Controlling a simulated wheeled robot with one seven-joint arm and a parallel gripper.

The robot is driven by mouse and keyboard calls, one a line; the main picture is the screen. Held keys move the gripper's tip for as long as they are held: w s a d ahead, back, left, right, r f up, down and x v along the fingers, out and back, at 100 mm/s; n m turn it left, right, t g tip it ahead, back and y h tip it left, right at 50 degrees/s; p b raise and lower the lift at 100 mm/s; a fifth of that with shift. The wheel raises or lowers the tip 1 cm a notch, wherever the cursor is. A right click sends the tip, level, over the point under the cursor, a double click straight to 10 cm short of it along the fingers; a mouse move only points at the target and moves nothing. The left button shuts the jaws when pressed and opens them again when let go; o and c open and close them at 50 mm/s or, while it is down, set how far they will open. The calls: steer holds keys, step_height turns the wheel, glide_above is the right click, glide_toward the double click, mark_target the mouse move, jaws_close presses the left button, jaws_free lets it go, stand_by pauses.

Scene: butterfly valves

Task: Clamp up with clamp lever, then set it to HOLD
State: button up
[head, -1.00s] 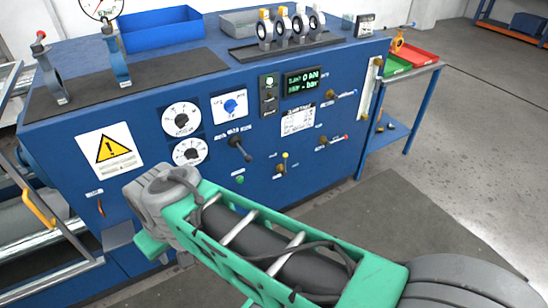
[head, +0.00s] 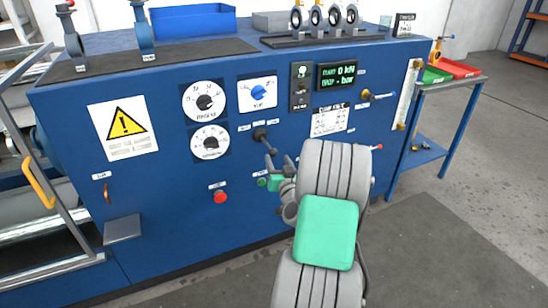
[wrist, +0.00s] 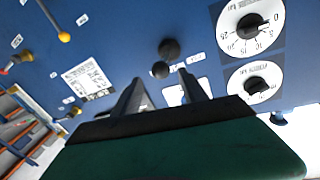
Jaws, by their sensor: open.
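The lever that I take for the clamp lever is a black-knobbed lever (head: 261,135) on the blue panel, among small white labels that I cannot read. It slants down to the right in the head view. In the wrist view two dark round parts (wrist: 169,48) show at it, just ahead of and between the fingertips. My gripper (head: 271,167) is just below the lever in the head view, partly hidden by my arm. In the wrist view my gripper (wrist: 160,77) is open, its fingers apart and holding nothing. The display (head: 337,76) appears to read 0 kN.
Two dials (head: 204,101) and a blue selector switch (head: 258,92) are left of and above the lever. A green button (head: 262,183) and a red button (head: 221,197) are below. A yellow-tipped lever (wrist: 63,37) shows in the wrist view. A side table (head: 447,90) with trays is at right.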

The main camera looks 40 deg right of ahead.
mark_target(275, 155)
steer(key=x, duration=0.6)
steer(key=shift+a+p, duration=0.1)
steer(key=shift+p, duration=0.25)
jaws_close()
stand_by(0.9)
